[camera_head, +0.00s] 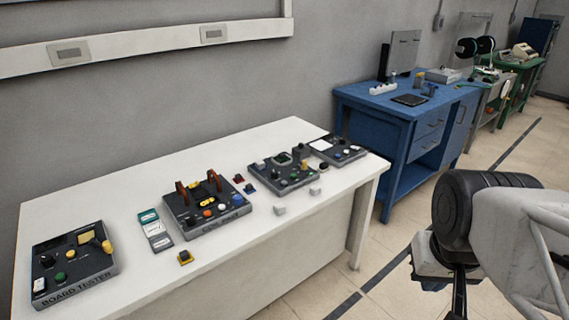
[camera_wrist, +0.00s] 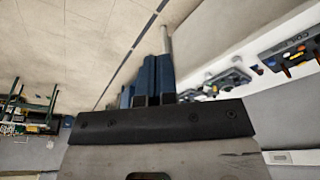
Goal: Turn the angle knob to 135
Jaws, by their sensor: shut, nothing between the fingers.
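The angle knob cannot be told apart from the other knobs, since most labels are too small to read. Several dark control boxes with knobs stand in a row on the white table (camera_head: 110,195). A dark box with a small screen and knobs (camera_head: 283,172) stands right of centre, and another dark box with knobs (camera_head: 338,149) is at the right end. My gripper (camera_wrist: 158,70) shows in the wrist view with its blue fingers together and nothing between them. It is away from the boxes, which show upside down at the right of that view.
A box marked BOARD TESTER (camera_head: 74,264) and a box with orange uprights (camera_head: 207,203) stand further left. Small loose blocks lie near the table front. A blue workbench (camera_head: 405,125) stands behind the table's right end. Open floor lies in front.

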